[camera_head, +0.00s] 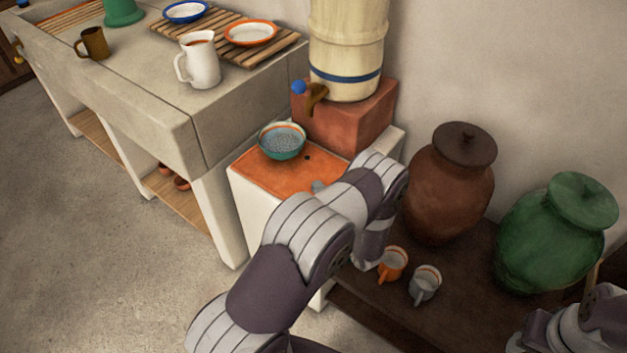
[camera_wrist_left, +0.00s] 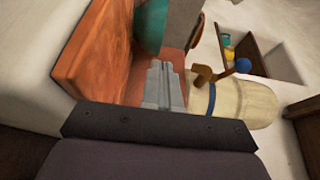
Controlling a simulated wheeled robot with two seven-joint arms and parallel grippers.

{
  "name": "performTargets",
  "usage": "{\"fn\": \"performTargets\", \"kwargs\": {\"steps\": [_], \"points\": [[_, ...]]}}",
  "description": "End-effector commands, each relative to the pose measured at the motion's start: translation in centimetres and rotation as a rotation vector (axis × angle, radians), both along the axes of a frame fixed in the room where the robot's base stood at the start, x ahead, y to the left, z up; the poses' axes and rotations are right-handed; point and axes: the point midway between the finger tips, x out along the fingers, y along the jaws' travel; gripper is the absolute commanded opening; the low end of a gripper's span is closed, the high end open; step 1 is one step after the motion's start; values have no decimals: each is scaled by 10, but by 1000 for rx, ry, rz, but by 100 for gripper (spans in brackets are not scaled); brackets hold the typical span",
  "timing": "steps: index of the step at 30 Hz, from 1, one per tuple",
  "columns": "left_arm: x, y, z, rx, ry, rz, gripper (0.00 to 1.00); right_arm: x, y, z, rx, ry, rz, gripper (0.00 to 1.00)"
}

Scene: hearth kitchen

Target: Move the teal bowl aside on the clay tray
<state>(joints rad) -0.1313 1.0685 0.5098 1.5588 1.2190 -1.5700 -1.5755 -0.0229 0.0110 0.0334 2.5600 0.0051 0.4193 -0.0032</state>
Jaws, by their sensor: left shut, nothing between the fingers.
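The teal bowl (camera_head: 282,145) sits upright towards the back left of the orange clay tray (camera_head: 262,178), with a speckled inside and an orange rim. In the left wrist view part of the bowl (camera_wrist_left: 150,24) shows beyond the fingertips, beside the tray surface (camera_wrist_left: 100,48). My left gripper (camera_wrist_left: 160,68) is shut and empty, low at the tray, close to the bowl; I cannot tell whether it touches it. In the head view only a grey tip of the gripper (camera_head: 319,187) shows, right of the bowl, and my left arm hides the tray's right part.
A cream barrel (camera_head: 346,50) with a wooden spigot stands on a red block (camera_head: 345,118) right behind the tray. An orange mug (camera_head: 392,264) and a grey mug (camera_head: 425,284) stand on the dark shelf, near brown (camera_head: 450,185) and green (camera_head: 555,240) jars. My right arm shows at lower right.

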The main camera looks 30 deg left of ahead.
Motion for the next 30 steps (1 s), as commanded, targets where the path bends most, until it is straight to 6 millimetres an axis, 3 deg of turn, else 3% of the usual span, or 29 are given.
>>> {"fn": "performTargets", "kwargs": {"steps": [6, 10, 13, 15, 16, 18, 21, 24, 27, 30], "points": [[0, 0, 0, 0, 0, 0, 0, 0, 0, 0, 0, 0, 0, 43], [8, -3, 3, -60, -26, -25, 36, 0, 0, 0, 0, 0, 0, 43], [39, -18, 16, -336, -118, -130, 36, 0, 0, 1, 0, 0, 0, 43], [59, -51, 35, -684, -174, -233, 36, 0, 0, 1, 0, 0, 0, 43], [60, -70, 46, -850, -176, -263, 36, 0, 0, 1, 0, 0, 0, 43], [34, -114, 71, -1197, -111, -264, 36, 0, 0, 0, 0, 0, 0, 43], [-33, -147, 95, -1465, 44, -143, 36, 0, 0, 0, 0, 0, 0, 43], [-98, -155, 111, -1558, 171, 12, 36, 0, 0, 0, 0, 0, 0, 43], [-147, -152, 120, -1570, 248, 145, 36, 0, 0, 0, 0, 0, 0, 43], [-177, -147, 125, -1559, 286, 230, 36, 0, 0, 0, 0, 0, 0, 43]]}}
